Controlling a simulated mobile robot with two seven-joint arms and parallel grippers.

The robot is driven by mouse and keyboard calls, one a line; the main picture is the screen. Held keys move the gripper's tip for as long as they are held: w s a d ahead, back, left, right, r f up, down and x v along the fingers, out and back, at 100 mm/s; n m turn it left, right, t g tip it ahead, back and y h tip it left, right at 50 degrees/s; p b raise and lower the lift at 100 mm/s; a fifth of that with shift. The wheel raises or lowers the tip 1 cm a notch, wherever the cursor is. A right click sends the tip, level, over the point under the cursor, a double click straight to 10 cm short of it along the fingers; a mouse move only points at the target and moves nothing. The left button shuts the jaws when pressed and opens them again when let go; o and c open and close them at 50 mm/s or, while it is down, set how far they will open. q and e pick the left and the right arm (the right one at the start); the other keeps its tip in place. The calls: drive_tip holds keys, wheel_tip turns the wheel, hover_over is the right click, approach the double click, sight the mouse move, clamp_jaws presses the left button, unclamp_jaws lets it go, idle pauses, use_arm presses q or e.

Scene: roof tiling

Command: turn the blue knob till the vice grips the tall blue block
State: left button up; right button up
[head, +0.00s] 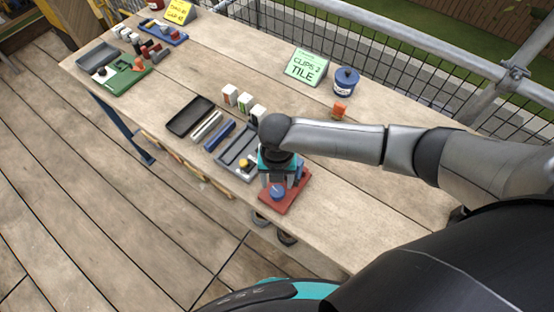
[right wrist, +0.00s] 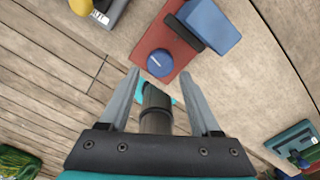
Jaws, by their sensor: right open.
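The vice has a red base (head: 296,197) near the front edge of the wooden table; the base also shows in the right wrist view (right wrist: 152,36). Its round blue knob (right wrist: 160,63) has a pale mark line on top and shows in the head view (head: 277,192). The blue block (right wrist: 214,27) stands beside a dark jaw (right wrist: 181,24); whether it is gripped I cannot tell. My right gripper (right wrist: 160,72) is open and empty, pointing down over the vice, its fingertips either side of the knob's near edge. In the head view the gripper (head: 277,184) partly hides the vice. My left gripper is not in view.
Left of the vice lie a grey tray (head: 228,160) with a yellow-topped item (head: 245,164), a blue bar (head: 219,136) and a dark tray (head: 180,128).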

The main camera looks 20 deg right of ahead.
sight(277, 190)
wheel_tip(277, 190, up, 11)
drive_tip(key=shift+f+p, duration=0.2)
drive_tip(key=shift+p, duration=0.2)
idle(0.4)
